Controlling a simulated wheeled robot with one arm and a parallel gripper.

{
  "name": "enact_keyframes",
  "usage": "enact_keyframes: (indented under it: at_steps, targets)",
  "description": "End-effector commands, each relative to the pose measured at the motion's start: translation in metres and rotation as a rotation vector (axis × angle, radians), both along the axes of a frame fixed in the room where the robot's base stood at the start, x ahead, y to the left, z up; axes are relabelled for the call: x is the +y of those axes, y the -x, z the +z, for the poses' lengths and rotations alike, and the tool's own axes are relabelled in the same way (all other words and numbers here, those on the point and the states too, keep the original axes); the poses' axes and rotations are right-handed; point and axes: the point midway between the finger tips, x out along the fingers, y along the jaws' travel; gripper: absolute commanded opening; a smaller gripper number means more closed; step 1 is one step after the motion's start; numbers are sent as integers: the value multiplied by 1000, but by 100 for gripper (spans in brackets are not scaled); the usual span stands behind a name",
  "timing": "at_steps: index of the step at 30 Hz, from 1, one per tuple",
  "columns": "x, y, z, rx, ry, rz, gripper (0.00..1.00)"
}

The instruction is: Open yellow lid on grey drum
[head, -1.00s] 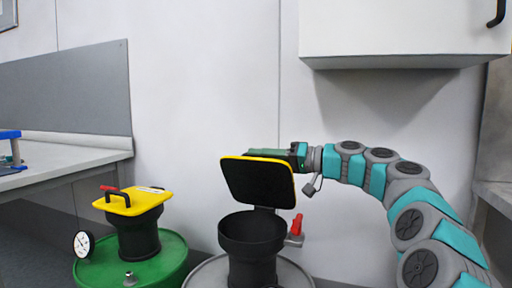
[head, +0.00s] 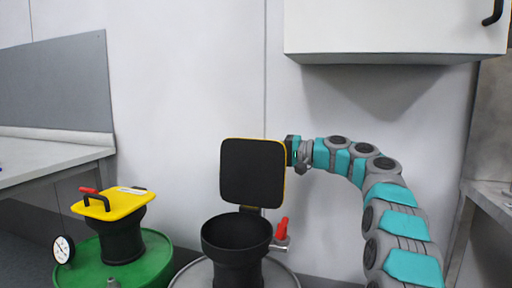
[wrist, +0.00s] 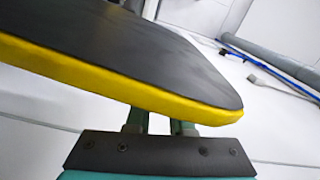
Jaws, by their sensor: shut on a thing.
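The yellow lid (head: 252,173) of the grey drum (head: 236,283) stands raised and nearly upright above the black funnel (head: 238,238). Its black underside faces the head camera, and a thin yellow edge shows on its right. The funnel mouth is uncovered. My gripper (wrist: 160,122) is behind the lid; the lid hides its fingertips in the head view. In the wrist view its fingers reach under the lid's yellow edge (wrist: 130,90). It is shut, apparently on the lid's handle, which is hidden from both cameras.
A red-handled lever (head: 281,230) sticks up at the funnel's right. A green drum (head: 150,262) with a closed yellow lid (head: 113,203) and a gauge (head: 63,249) stands at left. A white cabinet (head: 395,28) hangs above my arm. A bench (head: 50,160) is at far left.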

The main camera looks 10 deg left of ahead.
Motion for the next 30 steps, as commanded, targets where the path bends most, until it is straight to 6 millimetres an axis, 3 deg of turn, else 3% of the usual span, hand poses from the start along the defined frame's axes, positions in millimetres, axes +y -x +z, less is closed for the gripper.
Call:
enact_keyframes:
  at_steps: [3,20,21,27,30]
  targets:
    - [-2,-4,-10,42,7,-2,0]
    - [-1,-4,-14,71,7,1,0]
    - [-1,-4,-14,71,7,1,23]
    - [-1,-3,-11,67,3,1,45]
    - [-1,-3,-10,66,2,1,47]
